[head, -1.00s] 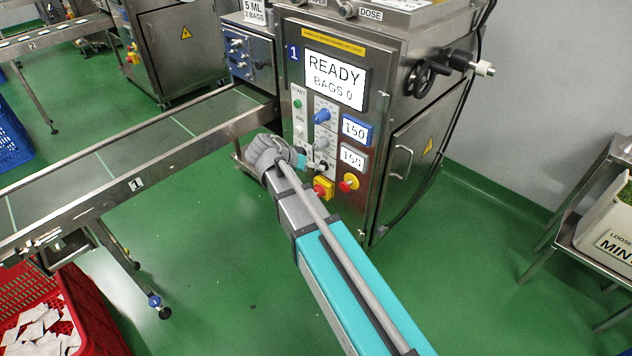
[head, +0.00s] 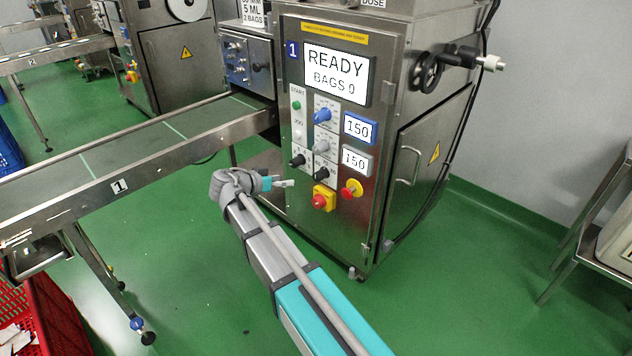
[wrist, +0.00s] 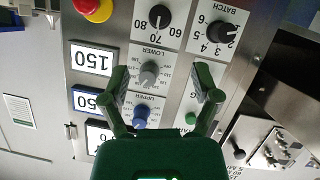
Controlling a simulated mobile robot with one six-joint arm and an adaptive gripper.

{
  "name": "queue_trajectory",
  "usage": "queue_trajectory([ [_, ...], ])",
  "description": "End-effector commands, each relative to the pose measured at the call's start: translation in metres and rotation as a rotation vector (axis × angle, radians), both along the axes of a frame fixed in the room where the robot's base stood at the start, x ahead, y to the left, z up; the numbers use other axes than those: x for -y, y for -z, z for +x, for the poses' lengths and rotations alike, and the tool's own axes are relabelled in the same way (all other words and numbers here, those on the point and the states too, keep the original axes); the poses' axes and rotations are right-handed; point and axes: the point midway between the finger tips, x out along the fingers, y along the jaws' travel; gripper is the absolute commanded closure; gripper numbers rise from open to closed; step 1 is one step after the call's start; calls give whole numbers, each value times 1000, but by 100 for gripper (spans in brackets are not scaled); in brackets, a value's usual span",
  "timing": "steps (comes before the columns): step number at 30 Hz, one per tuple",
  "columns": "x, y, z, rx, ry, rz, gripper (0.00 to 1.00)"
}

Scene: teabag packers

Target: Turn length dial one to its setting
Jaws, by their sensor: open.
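Machine 1's panel in the head view carries two black dials low down. The right one, the length dial (head: 320,172), shows at the top of the wrist view (wrist: 158,17) with 60, 70 and 80 around it, upside down; I cannot read its pointer surely. The batch dial (head: 297,160) is beside it (wrist: 220,33). My gripper (head: 287,183) is open and empty, below and left of the dials in the head view. In the wrist view its two fingers (wrist: 161,74) stand apart, short of the length dial, with the grey lower dial (wrist: 148,75) between them and the camera's panel view.
The blue upper dial (head: 322,115), two 150 displays (head: 358,128), and a red stop button (head: 321,201) crowd the panel. The screen (head: 337,74) reads READY, BAGS 0. A conveyor (head: 150,150) runs left of the machine.

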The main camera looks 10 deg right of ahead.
Motion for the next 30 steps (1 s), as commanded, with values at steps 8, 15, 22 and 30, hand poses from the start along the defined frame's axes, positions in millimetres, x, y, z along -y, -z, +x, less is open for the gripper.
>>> queue_trajectory([
  [8,1,0,0,-1,0,0,20],
  [15,8,5,5,-2,0,1,20],
  [22,29,16,17,-1,1,1,20],
  [30,62,31,37,-3,2,1,20],
])
